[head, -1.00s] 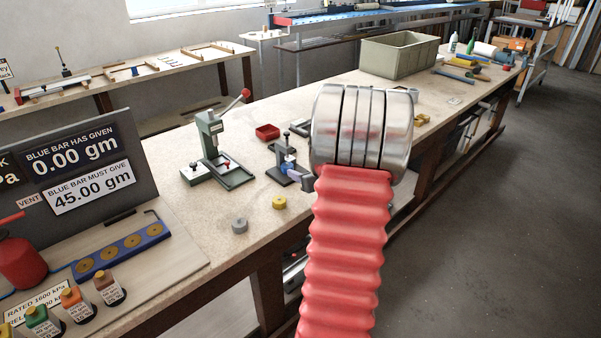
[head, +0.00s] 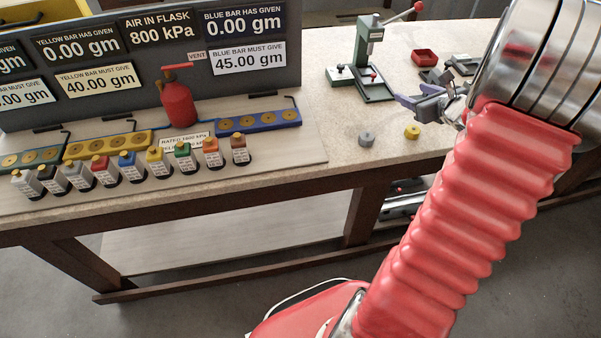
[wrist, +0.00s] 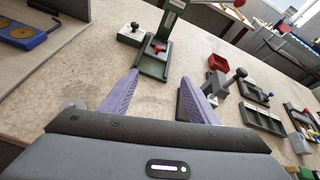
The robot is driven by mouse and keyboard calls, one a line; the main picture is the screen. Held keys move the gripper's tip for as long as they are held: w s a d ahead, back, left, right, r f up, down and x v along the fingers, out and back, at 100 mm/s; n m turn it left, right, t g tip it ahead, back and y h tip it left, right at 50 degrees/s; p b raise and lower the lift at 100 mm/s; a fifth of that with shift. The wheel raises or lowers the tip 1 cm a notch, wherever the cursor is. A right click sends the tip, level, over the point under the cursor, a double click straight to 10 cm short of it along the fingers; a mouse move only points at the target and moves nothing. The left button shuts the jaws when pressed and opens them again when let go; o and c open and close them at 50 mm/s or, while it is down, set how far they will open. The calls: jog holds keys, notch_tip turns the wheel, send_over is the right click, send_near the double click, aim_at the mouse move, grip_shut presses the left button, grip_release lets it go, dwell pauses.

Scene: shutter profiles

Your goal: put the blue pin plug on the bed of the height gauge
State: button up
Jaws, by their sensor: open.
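My gripper (head: 412,93) is open and empty above the bench, in front of the green press. A small blue piece (wrist: 270,95), possibly the blue pin plug, shows right of the fingers, too small to be sure. A dark upright stand with a knob (wrist: 236,75), possibly the height gauge, stands beyond the right finger. The finger hides part of its base area. In the head view my arm and gripper hide most of this area.
The green press (head: 368,60) stands behind the gripper, with a red tray (head: 424,57) to its right. A grey cylinder (head: 366,139) and a yellow cylinder (head: 412,132) lie near the bench's front edge. A signboard and several small bottles (head: 130,165) are at left.

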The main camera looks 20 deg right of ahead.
jog(key=a+r+n+g+y, duration=0.25)
jog(key=a+n, duration=0.55)
jog(key=a, duration=0.8)
jog(key=a+r+n+g+y, duration=0.1)
jog(key=a+r+n+y, duration=0.3)
jog(key=a+n, duration=0.75)
jog(key=s+a+n+g, duration=0.2)
jog(key=s+a+n, duration=0.15)
jog(key=a, duration=0.45)
jog(key=s+a+n+g, duration=0.2)
jog(key=s+a+n, duration=0.1)
jog(key=s+a, duration=0.3)
jog(key=s+a+n+h, duration=0.2)
jog(key=s+n+h, duration=0.1)
jog(key=s+n, duration=0.6)
jog(key=shift+a+r+n+h, duration=0.3)
jog(key=shift+a+r+h, duration=0.05)
jog(key=shift+r, duration=0.05)
